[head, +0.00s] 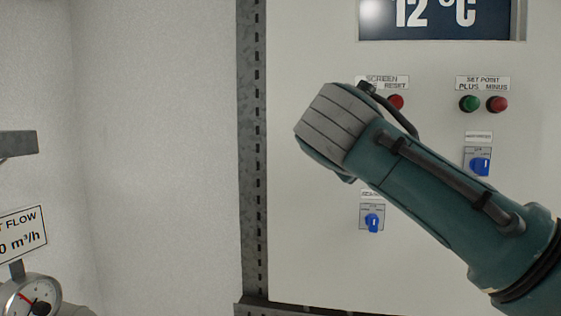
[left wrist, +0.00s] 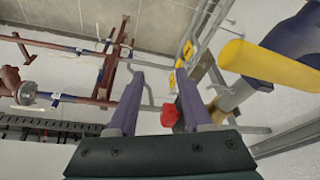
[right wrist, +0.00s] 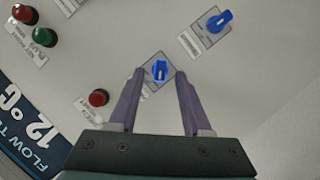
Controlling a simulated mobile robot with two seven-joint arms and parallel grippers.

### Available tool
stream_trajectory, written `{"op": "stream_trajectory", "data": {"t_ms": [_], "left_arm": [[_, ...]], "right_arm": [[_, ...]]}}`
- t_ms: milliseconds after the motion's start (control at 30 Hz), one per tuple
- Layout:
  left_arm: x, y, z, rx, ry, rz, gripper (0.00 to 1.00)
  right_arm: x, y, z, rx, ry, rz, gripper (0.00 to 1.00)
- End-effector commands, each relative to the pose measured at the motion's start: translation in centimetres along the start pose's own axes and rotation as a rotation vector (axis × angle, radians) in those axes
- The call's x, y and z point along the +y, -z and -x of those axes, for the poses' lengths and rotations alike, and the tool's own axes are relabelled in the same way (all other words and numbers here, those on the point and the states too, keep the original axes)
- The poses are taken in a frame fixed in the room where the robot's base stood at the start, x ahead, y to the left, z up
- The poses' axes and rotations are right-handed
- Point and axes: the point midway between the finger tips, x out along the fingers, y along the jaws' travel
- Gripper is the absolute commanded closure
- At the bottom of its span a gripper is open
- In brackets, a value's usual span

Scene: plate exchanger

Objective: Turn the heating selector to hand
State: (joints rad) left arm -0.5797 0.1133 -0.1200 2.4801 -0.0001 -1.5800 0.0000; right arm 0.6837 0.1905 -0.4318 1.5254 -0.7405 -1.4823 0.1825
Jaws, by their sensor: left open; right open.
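In the right wrist view a blue selector knob (right wrist: 160,70) on a pale plate sits between the fingertips of my right gripper (right wrist: 159,72). The fingers are open on either side of it; I cannot tell whether they touch. In the head view my right arm hides this knob. A second blue selector (head: 372,222) shows below the arm and also in the right wrist view (right wrist: 220,20). A third blue selector (head: 480,166) is further right. Their small labels are not clearly readable, so I cannot tell which is heating. My left gripper (left wrist: 155,75) is open, away from the panel.
The panel has a display (head: 440,18) reading 12 °C, a red reset button (head: 396,102), and green (head: 469,103) and red (head: 497,103) set-point buttons. A gauge (head: 30,300) stands lower left. Pipes, a red knob (left wrist: 170,115) and a yellow cylinder (left wrist: 270,65) lie beyond my left gripper.

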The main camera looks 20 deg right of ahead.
Motion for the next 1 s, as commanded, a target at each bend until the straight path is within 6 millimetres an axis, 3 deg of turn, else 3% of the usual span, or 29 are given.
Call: {"op": "stream_trajectory", "data": {"t_ms": [33,200,400,1000], "left_arm": [[0.0,-0.4,-1.2,0.000,0.000,0.000,0.50],[0.1,-1.0,-3.2,0.000,0.001,-0.001,0.50],[-0.1,-1.4,-4.3,-0.001,0.005,-0.006,0.50],[-0.1,-1.4,-4.1,-0.002,0.007,-0.009,0.50]], "right_arm": [[-0.6,-0.3,0.8,0.005,0.003,-0.005,0.51],[-0.6,-0.3,4.2,0.004,0.002,-0.005,0.51],[-0.2,-0.2,6.9,0.001,0.000,-0.001,0.51],[-0.3,-0.4,7.5,-0.006,0.013,0.006,0.51]]}}
